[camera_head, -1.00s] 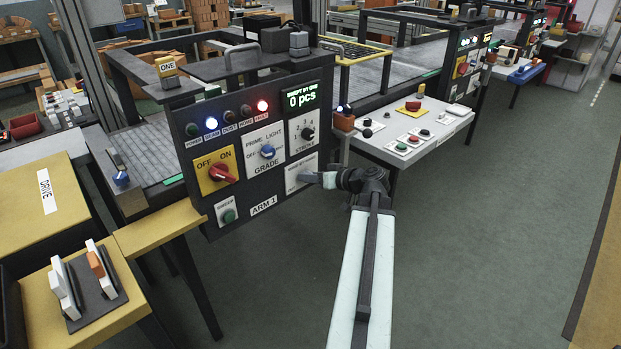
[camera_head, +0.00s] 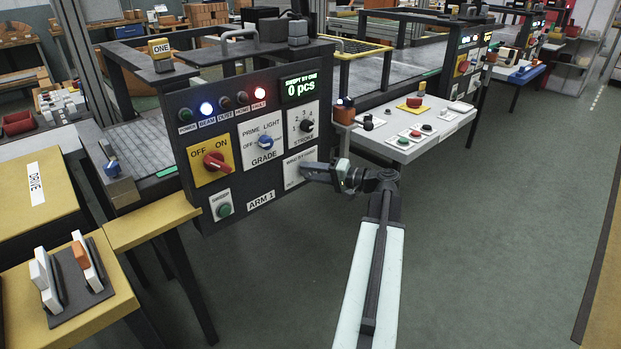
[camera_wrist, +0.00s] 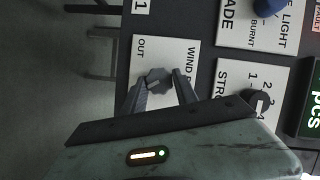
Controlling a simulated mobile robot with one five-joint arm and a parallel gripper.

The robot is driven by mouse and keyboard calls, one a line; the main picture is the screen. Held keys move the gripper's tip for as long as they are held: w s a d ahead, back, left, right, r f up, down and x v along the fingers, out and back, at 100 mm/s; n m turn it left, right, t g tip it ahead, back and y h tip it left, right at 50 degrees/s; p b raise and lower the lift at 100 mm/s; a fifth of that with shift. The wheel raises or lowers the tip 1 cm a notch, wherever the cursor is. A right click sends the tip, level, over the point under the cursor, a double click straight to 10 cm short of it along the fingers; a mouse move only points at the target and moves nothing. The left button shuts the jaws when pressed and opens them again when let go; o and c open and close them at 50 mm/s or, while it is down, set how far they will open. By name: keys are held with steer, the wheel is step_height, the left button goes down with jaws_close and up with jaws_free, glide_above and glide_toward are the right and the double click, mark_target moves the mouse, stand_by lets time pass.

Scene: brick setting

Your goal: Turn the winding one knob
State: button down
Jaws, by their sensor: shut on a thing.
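The grey winding one knob (camera_wrist: 158,76) sits on a white plate (camera_wrist: 146,46) in the wrist view; the plate's visible lettering reads "WIND" and "OUT". My gripper (camera_wrist: 161,82) is shut on the knob, with one dark finger on either side of it. In the head view my gripper (camera_head: 308,171) reaches the lower right plate (camera_head: 297,159) of the dark ARM 1 panel (camera_head: 240,125) from the right. It hides the knob there.
The panel also carries a red OFF/ON switch (camera_head: 216,162), a blue GRADE knob (camera_head: 265,141), a black STROKE knob (camera_head: 306,126) and a green button (camera_head: 224,210). A white control table (camera_head: 405,140) stands to the right. Grey floor at right is clear.

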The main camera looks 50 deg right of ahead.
steer(key=m+b, duration=0.1)
steer(key=m, duration=0.1)
steer(key=f+m+t+y+b, duration=0.1)
steer(key=m+b, duration=0.1)
steer(key=shift+b, duration=0.3)
steer(key=shift+r+m+t+b, duration=0.15)
steer(key=shift+m+t+b, duration=1.05)
steer(key=shift+m, duration=0.8)
steer(key=shift+b, duration=0.3)
steer(key=c, duration=0.9)
jaws_free()
steer(key=shift+c, duration=0.2)
steer(key=shift+s, duration=0.1)
steer(key=b+v, duration=0.1)
steer(key=v, duration=0.6)
steer(key=shift+s, duration=0.3)
